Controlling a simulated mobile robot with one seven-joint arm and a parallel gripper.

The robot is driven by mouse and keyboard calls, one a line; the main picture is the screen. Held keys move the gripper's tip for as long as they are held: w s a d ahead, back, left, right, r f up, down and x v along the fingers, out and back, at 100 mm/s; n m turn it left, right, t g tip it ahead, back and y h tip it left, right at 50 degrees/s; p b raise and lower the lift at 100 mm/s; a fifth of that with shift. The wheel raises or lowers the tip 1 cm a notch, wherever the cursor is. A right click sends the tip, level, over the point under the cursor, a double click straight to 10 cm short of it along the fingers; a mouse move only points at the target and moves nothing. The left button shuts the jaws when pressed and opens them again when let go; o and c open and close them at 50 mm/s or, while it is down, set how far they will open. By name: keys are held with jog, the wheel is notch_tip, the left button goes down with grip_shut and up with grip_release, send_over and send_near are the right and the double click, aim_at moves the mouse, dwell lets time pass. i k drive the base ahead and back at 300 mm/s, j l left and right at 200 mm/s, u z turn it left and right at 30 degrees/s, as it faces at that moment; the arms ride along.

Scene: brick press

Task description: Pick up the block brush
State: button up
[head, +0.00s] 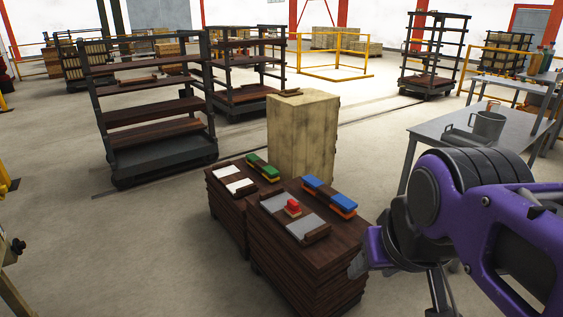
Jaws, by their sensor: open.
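Several brush-like blocks lie on two dark wooden stacks in the head view. On the front stack (310,268) is a blue-topped block with an orange underside (330,197), in two pieces or sections. A small red block (293,206) sits on grey sheets (291,224) there. A green-topped block with a yellow lower edge (263,167) lies on the rear stack (229,216). I cannot tell which is the block brush. My gripper (360,264) is at the right edge of the front stack, partly hidden by my purple arm. It is open, apart from the blocks.
A tall pale block (303,135) stands behind the stacks. A grey table (440,132) with a metal bucket (488,126) is at the right. Dark shelf racks (150,110) stand at the left.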

aim_at(292, 209)
jog(key=i+j+z, duration=0.1)
jog(key=z, duration=0.4)
jog(key=i+j+z, duration=0.1)
jog(key=z, duration=0.4)
jog(key=i+j+z, duration=0.25)
jog(key=j, duration=0.25)
jog(key=j+z, duration=0.25)
jog(key=j, duration=0.3)
jog(key=i+j+z, duration=0.1)
jog(key=j+z, duration=0.15)
jog(key=j, duration=0.3)
jog(key=i+j+z, duration=0.15)
jog(key=j, duration=1.55)
jog(key=k+j+u, duration=0.1)
jog(key=j, duration=1.1)
jog(key=k+j+u, duration=0.1)
jog(key=j, duration=0.7)
jog(key=j+u, duration=0.1)
jog(key=j, duration=0.7)
